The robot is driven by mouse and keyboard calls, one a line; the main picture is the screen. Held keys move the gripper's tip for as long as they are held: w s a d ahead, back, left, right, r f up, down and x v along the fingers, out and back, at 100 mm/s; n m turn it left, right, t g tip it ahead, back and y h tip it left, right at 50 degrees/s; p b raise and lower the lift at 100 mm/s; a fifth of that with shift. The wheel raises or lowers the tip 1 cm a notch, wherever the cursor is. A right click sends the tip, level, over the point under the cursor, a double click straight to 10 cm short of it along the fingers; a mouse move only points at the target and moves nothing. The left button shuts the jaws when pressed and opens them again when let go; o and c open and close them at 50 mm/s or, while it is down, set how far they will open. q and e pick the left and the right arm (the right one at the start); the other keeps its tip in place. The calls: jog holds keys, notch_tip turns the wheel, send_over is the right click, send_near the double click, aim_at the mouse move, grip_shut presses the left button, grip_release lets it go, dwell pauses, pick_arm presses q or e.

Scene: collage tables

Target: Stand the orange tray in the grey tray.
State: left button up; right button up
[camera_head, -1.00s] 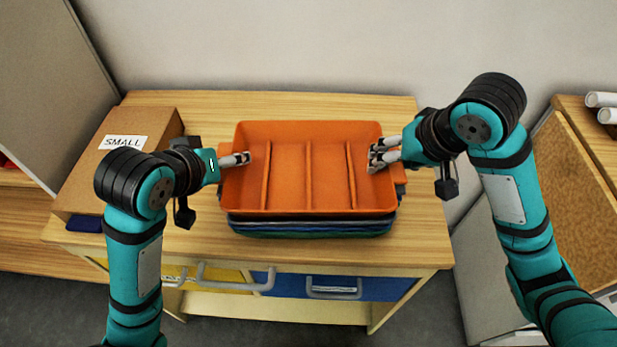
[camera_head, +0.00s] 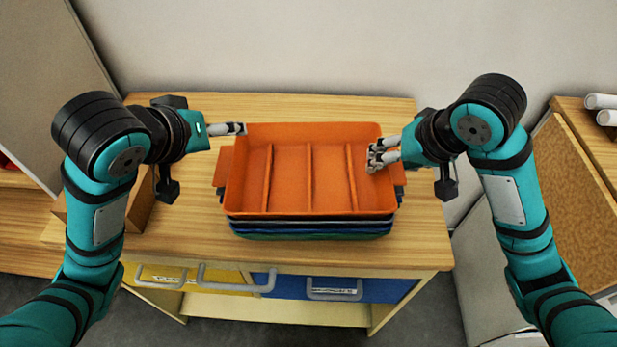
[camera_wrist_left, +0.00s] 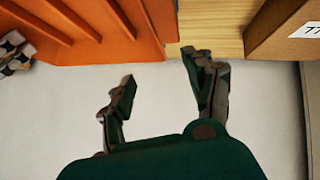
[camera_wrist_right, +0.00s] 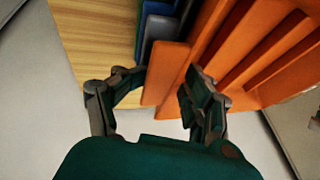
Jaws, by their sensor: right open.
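The orange tray (camera_head: 333,167), with inner dividers, lies level and open side up on a stack of trays. The grey tray (camera_wrist_right: 163,56) is directly beneath it, seen mainly as a thin dark rim in the head view. My left gripper (camera_head: 243,128) is by the orange tray's back left corner; the left wrist view shows its fingers apart with nothing between them. My right gripper (camera_head: 374,160) is at the orange tray's right wall. In the right wrist view its fingers are apart, with the orange right handle (camera_wrist_right: 170,80) between them.
Blue and green trays (camera_head: 310,236) lie lower in the stack on the wooden table (camera_head: 415,235). A cardboard box (camera_head: 140,205) stands at the left, mostly behind my left arm. A wall is behind the table. The tabletop right of the stack is clear.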

pick_arm(q)
notch_tip(320, 180, up, 2)
jog(key=shift+r, duration=0.1)
pick_arm(e)
jog(key=shift+f, duration=0.1)
pick_arm(q)
jog(key=shift+r, duration=0.1)
pick_arm(e)
jog(key=shift+d, duration=0.1)
jog(key=v, duration=1.2)
dwell(0.4)
